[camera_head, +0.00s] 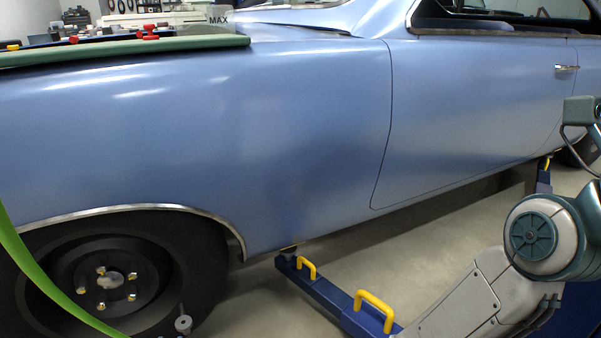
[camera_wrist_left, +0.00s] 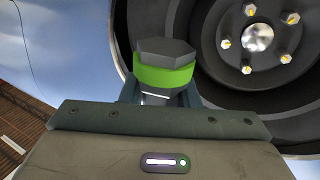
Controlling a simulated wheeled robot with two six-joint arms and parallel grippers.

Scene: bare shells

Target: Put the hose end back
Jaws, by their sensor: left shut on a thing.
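My left gripper (camera_wrist_left: 165,98) is shut on the hose end (camera_wrist_left: 165,50), a dark grey hexagonal fitting with a bright green band, in the left wrist view. The fitting stands out beyond the gripper, with the car's wheel behind it. A bright green hose (camera_head: 42,275) curves down across the lower left of the head view; its ends are out of the picture. My left gripper does not show in the head view. My right arm comes in at the right of the head view, but its fingers are not visible.
The blue car (camera_head: 250,130) fills most of the head view. Its wheel (camera_head: 60,262) is at lower left. A green cover (camera_head: 120,48) lies over the fender near a whitish tank (camera_head: 195,17) marked MAX. A blue lift arm (camera_head: 335,298) with yellow handles stands low beside the car.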

